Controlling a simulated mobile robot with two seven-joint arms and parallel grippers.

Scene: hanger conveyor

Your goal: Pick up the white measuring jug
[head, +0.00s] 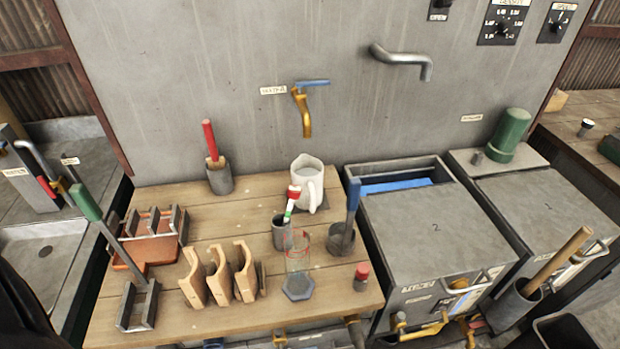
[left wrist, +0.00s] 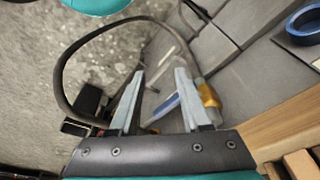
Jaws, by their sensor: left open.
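The white measuring jug (head: 308,177) stands upright on the wooden table (head: 230,320) near its back edge, below the brass water tap. My left gripper (left wrist: 157,85) is open and empty in the left wrist view, away from the jug, over the floor beside grey units. The jug is not in the left wrist view. Neither gripper shows in the head view.
In front of the jug stand a grey holder (head: 281,234), a clear cylinder (head: 298,265) and a pot with a blue-handled tool (head: 343,236). A red-handled brush (head: 210,142) stands left. The brass tap (head: 303,110) overhangs behind. Wooden cradles (head: 220,275) fill the front left.

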